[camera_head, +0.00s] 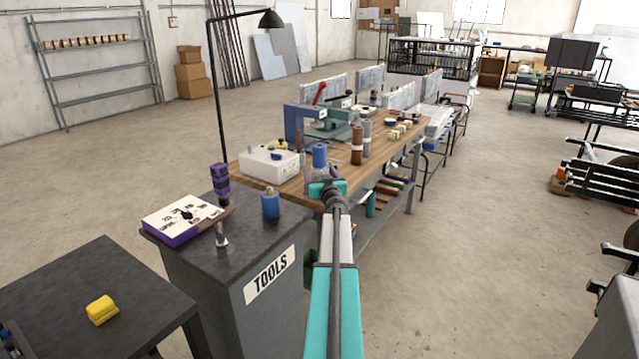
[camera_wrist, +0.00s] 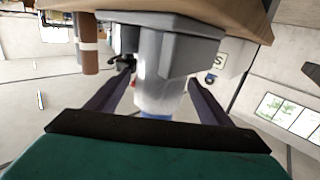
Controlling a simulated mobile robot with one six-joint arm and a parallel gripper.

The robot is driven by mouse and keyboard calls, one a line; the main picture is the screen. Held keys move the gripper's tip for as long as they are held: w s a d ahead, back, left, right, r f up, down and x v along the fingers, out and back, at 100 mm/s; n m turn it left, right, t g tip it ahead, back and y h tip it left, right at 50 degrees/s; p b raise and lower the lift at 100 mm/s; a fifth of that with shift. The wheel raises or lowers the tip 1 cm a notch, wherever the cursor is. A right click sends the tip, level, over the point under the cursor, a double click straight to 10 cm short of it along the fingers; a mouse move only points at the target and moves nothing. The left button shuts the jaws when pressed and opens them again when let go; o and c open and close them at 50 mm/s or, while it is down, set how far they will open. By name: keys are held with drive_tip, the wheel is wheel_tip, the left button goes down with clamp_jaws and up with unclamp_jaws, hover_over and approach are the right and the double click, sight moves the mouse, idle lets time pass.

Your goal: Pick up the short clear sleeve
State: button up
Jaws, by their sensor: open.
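In the wrist view, which looks upside down, a whitish, see-through cylinder (camera_wrist: 160,92) with a blue end stands on a grey block (camera_wrist: 170,45). It looks like the short clear sleeve. My gripper (camera_wrist: 160,82) is open, one dark finger on each side of the cylinder. I cannot tell whether either finger touches it. In the head view, my teal gripper (camera_head: 325,188) is at the near end of the wooden workbench. A blue-topped cylinder (camera_head: 319,153) shows just above it and seems to be the same one; its lower part is hidden.
A brown cylinder (camera_head: 357,146) with a pale band stands to the right on the workbench (camera_head: 395,150). A white box (camera_head: 268,163) is to the left. The grey tool cabinet (camera_head: 222,290) carries a blue can (camera_head: 270,206) and a purple-edged box (camera_head: 182,220).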

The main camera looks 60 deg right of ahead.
sight(322, 151)
idle(0.6)
drive_tip(key=c, duration=1.1)
drive_tip(key=shift+r, duration=0.1)
drive_tip(key=shift+c, duration=0.2)
drive_tip(key=shift+r+p, duration=2.9)
drive_tip(key=shift+r, duration=2.05)
